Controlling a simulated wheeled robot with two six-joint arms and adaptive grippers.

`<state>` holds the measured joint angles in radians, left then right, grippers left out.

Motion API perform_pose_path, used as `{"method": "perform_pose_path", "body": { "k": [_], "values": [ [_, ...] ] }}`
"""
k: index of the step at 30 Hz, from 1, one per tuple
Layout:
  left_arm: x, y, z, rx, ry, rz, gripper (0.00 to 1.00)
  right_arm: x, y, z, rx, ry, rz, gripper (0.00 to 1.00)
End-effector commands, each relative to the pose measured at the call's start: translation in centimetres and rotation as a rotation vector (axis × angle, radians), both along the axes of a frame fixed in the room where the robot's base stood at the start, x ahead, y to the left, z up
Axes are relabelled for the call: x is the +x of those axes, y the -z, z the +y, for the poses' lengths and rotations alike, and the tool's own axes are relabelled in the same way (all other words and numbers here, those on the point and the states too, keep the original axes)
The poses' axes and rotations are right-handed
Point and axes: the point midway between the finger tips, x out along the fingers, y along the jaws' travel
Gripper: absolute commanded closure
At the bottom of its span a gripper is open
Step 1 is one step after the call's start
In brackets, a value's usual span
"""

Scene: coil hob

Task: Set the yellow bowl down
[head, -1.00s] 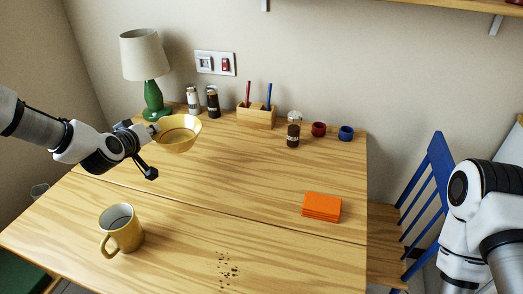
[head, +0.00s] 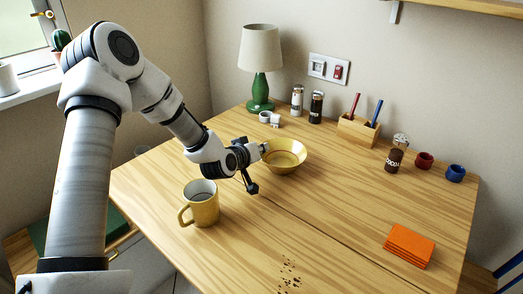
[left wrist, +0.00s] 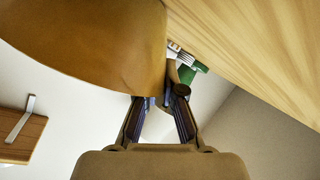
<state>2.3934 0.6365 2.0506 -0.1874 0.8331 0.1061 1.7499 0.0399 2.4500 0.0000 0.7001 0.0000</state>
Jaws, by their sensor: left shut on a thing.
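The yellow bowl (head: 284,163) is upright over the back left part of the wooden table, in front of the shakers. My left gripper (head: 263,149) is shut on the left side of its rim. In the left wrist view the bowl's outer wall (left wrist: 90,40) fills the upper left, and the gripper fingers (left wrist: 165,98) pinch its edge. The bowl's base is low over the table, but I cannot tell whether it touches. My right gripper is out of view.
A yellow mug (head: 203,207) stands at the front left of the bowl. A green lamp (head: 261,90), white cups (head: 270,118), shakers (head: 316,106) and a pen holder (head: 358,130) line the back. Orange napkins (head: 409,245) lie front right. The table's middle is clear.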

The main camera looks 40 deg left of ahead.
Motion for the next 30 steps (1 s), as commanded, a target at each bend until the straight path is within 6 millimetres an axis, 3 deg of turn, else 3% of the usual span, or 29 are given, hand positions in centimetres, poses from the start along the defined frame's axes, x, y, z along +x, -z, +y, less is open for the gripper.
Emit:
{"method": "perform_pose_path", "body": {
  "k": [5,6,7,18,23,30],
  "values": [
    [0.0,0.4,0.0,0.000,0.000,0.000,1.00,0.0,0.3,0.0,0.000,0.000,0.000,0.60],
    [0.0,0.3,0.0,0.000,0.000,0.001,0.80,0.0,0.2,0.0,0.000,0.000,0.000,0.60],
    [0.0,0.2,0.0,0.000,0.000,0.001,0.69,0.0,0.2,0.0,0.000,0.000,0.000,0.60],
    [-0.1,-0.3,0.0,-0.001,0.000,0.001,0.69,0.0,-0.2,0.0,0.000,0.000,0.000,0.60],
    [-2.7,-1.4,-0.2,-0.007,-0.002,0.001,0.69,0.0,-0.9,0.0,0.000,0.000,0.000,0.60],
    [-8.5,-4.1,-0.9,-0.012,-0.002,0.000,0.69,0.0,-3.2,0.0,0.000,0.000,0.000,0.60]
  ]
}}
